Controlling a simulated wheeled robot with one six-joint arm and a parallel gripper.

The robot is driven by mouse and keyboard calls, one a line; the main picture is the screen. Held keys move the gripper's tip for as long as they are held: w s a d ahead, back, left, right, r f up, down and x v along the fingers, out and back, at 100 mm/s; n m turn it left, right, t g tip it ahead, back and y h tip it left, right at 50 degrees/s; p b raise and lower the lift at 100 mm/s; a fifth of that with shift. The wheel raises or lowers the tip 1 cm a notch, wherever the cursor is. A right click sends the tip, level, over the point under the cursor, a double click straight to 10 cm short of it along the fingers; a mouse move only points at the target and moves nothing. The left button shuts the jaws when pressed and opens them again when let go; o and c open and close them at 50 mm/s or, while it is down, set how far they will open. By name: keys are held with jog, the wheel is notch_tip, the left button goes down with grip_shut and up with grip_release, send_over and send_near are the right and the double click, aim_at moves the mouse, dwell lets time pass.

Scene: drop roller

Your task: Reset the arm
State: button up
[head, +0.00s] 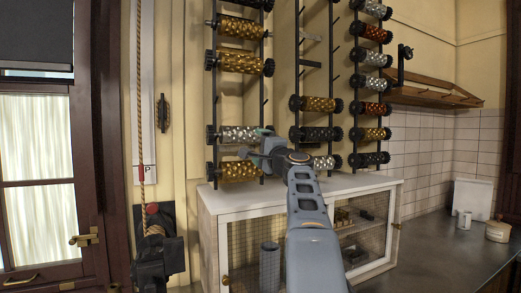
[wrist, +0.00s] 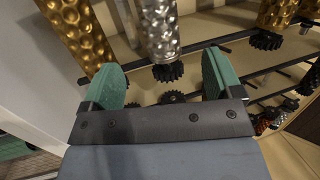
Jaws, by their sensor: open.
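My gripper (head: 262,146) is raised in front of the roller rack in the head view, beside the lower rollers of the left column. In the wrist view my gripper (wrist: 162,85) shows two green fingers spread wide, with nothing between them. A silver roller (head: 240,134) hangs on the left column close to the gripper; a silver roller also shows in the wrist view (wrist: 157,28), just beyond the fingers. A gold roller (head: 240,171) sits below, partly behind the gripper. My arm hides part of the rack's lower middle.
Several gold, silver and copper rollers hang on black wall racks (head: 298,70). A white cabinet (head: 225,208) with mesh doors stands below.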

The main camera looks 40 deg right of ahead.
dwell(0.4)
jog(key=a+f+n+g+y, duration=0.1)
jog(key=a+f+n+g, duration=0.25)
jog(key=f, duration=0.85)
jog(key=a+f+n+g+y, duration=0.25)
jog(key=f+g, duration=0.25)
jog(key=f, duration=0.6)
jog(key=s+a+f+n+g, duration=0.8)
jog(key=s+a+f+n, duration=0.4)
jog(key=s+a+f, duration=0.9)
jog(key=shift+s+a+n+h, duration=0.2)
jog(key=shift+a+n+h, duration=0.25)
jog(key=shift+a, duration=0.75)
jog(key=shift+c, duration=0.4)
